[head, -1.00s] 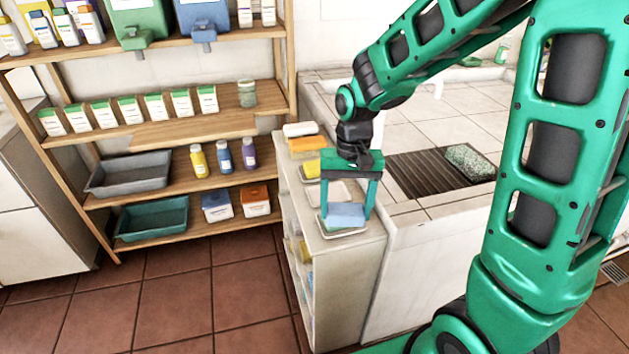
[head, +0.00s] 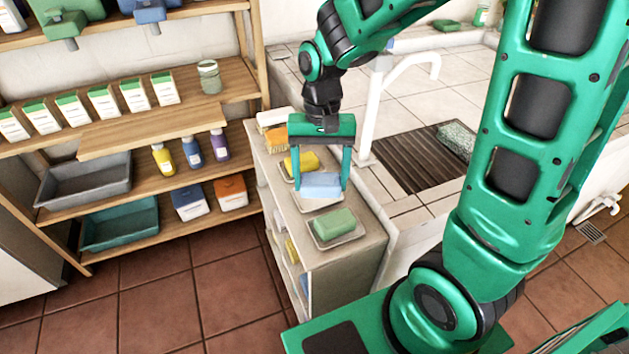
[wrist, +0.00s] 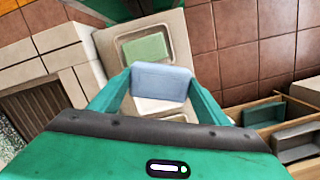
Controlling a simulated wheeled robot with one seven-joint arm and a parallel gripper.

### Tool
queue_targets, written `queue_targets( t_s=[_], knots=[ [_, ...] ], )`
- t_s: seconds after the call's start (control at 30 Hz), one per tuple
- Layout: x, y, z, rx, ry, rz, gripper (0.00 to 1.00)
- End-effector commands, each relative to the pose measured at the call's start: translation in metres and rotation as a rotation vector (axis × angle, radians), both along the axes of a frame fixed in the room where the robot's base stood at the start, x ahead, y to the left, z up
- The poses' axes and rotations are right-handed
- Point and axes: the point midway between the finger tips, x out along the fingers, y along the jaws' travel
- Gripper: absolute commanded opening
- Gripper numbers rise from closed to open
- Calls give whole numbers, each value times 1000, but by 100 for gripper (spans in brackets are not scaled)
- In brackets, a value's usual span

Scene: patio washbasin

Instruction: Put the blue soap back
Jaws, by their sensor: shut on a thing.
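The blue soap (head: 321,186) is between the fingers of my gripper (head: 320,188), which is shut on it. It also shows in the wrist view (wrist: 161,83). Below it is a pale soap dish (head: 308,206), partly hidden by the soap and the fingers; I cannot tell whether the soap touches it. On the same cabinet top, a green soap (head: 333,224) lies on a dish (head: 351,240) nearer the front. A yellow soap (head: 302,160) sits farther back, partly behind my gripper.
The narrow cabinet (head: 345,273) stands beside the tiled washbasin, with a tall white faucet (head: 374,105) close to my gripper's right. A brush (head: 276,138) lies at the cabinet's back. A wooden shelf (head: 180,130) with bottles, boxes and trays stands left.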

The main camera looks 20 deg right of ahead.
Motion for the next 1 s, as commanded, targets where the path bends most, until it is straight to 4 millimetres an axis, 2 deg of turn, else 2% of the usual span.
queue_targets(
  t_s=[0.2,0.4,0.57,0.83,1.0],
  knots=[
    [37,-12,-24,0,2,-1,12],
    [61,-20,-39,0,1,0,12],
    [67,-21,-45,1,0,1,12],
    [67,-21,-78,0,2,2,12],
    [67,-21,-83,1,-1,2,12]
  ],
)
